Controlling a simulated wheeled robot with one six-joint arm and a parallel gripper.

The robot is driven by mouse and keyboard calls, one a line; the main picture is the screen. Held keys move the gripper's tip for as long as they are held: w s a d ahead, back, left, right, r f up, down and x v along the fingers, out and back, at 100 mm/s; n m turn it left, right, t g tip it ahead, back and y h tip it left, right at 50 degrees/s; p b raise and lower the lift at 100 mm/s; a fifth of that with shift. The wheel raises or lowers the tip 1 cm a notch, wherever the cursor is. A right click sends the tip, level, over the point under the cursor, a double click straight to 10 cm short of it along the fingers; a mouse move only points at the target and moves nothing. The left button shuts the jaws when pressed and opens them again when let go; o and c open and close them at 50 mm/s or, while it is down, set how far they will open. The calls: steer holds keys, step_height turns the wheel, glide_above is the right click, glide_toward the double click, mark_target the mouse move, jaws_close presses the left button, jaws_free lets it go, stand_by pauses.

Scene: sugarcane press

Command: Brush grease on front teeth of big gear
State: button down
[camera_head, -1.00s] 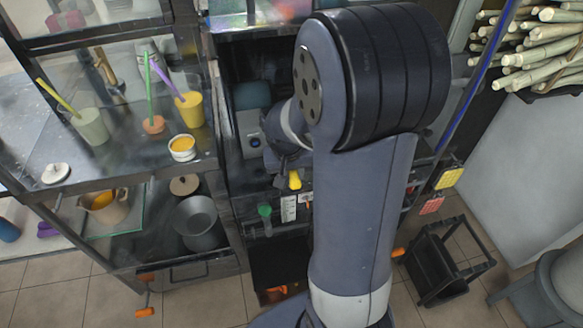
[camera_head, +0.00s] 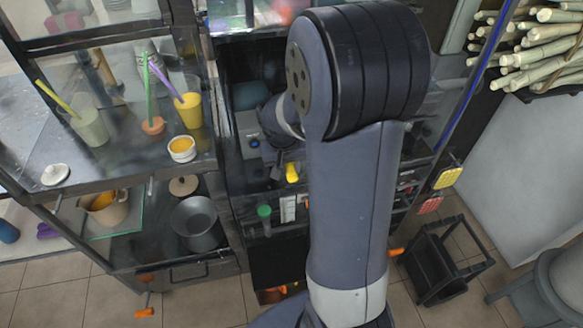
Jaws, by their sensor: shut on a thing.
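My gripper (camera_head: 281,165) is small and dark in the view, in front of the dark machine frame, partly hidden by my own arm. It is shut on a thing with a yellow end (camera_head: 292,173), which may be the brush. The bristles cannot be made out. The big gear and its teeth cannot be picked out; my arm covers much of the press (camera_head: 232,165). No grease can be told for sure.
A glass shelf at left holds a white bowl of yellow stuff (camera_head: 182,149), a yellow cup (camera_head: 189,110) and a pale green cup (camera_head: 90,127). A metal pot (camera_head: 200,224) stands below. Sugarcane (camera_head: 545,45) is stacked at upper right. A black stool-like frame (camera_head: 440,262) stands on the floor.

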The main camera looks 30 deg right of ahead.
steer(key=shift+w+d+r+p, duration=0.1)
steer(key=shift+w+d+p, duration=0.1)
steer(key=shift+w, duration=0.65)
steer(key=shift+w+d+r+p, duration=0.1)
steer(key=shift+w+d+r, duration=0.05)
steer(key=shift+w, duration=0.7)
steer(key=shift+w+d+r+p, duration=0.1)
steer(key=shift+w+d+p, duration=0.1)
steer(key=shift+w, duration=0.65)
steer(key=shift+w+d, duration=0.2)
steer(key=shift+w, duration=0.7)
steer(key=shift+s+d, duration=0.6)
steer(key=shift+d, duration=2.4)
steer(key=shift+w+a+b, duration=0.15)
steer(key=shift+w+a, duration=0.05)
steer(key=shift+a, duration=0.85)
steer(key=shift+w+a+b, duration=0.1)
steer(key=shift+w+a, duration=0.15)
steer(key=shift+a, duration=0.75)
steer(key=shift+w+a+b, duration=0.15)
steer(key=shift+w+a, duration=0.05)
steer(key=shift+a, duration=0.85)
steer(key=shift+s, duration=0.15)
steer(key=shift+s+a+b, duration=0.2)
steer(key=shift+s, duration=0.75)
steer(key=shift+s+a+b, duration=0.15)
steer(key=shift+s+b, duration=0.05)
steer(key=shift+s, duration=0.75)
steer(key=shift+s+a+b, duration=0.2)
steer(key=shift+s, duration=0.75)
